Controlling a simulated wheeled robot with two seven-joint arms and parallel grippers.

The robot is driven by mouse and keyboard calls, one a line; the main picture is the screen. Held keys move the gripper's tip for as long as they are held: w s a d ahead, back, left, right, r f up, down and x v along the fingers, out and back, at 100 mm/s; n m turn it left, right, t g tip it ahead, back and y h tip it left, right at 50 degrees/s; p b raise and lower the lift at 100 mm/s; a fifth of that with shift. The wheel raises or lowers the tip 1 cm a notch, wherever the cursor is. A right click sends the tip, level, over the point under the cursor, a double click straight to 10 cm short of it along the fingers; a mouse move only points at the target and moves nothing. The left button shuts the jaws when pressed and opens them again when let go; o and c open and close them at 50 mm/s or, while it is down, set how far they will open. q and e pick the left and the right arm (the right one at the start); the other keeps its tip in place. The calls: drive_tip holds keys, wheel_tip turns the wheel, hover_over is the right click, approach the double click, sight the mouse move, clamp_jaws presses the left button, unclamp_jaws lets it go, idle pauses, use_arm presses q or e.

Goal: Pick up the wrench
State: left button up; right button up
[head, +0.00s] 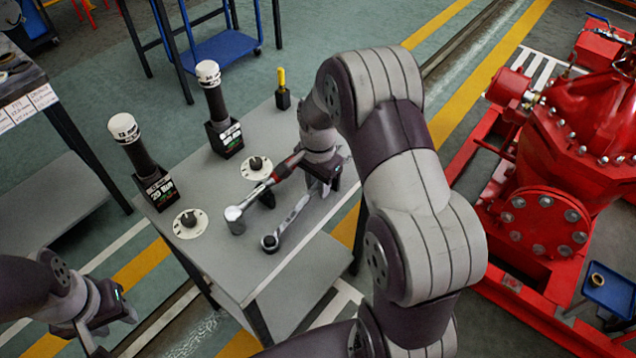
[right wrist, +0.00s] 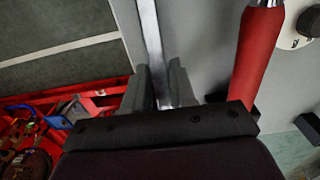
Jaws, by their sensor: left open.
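A grey metal wrench (head: 290,224) with a dark round end lies along the right part of the grey table, pointing toward my right gripper (head: 322,188). In the right wrist view the wrench shaft (right wrist: 150,35) runs between the fingers of that gripper (right wrist: 160,82), which sit close on both sides of it. The wrench's far end is hidden by the gripper. A second tool, a ratchet-headed wrench with a red grip (head: 289,165), lies beside it; its red grip (right wrist: 258,60) is outside the fingers. My left gripper (head: 98,344) is open and empty, off the table's front left.
The grey table (head: 185,250) also bears two black holders with white-capped tools (head: 209,75) (head: 124,128), two round white dials (head: 190,223) (head: 255,168) and a yellow-handled tool (head: 282,80). A red pumpset (head: 560,190) stands at the right.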

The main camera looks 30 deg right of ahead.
clamp_jaws()
idle(1.2)
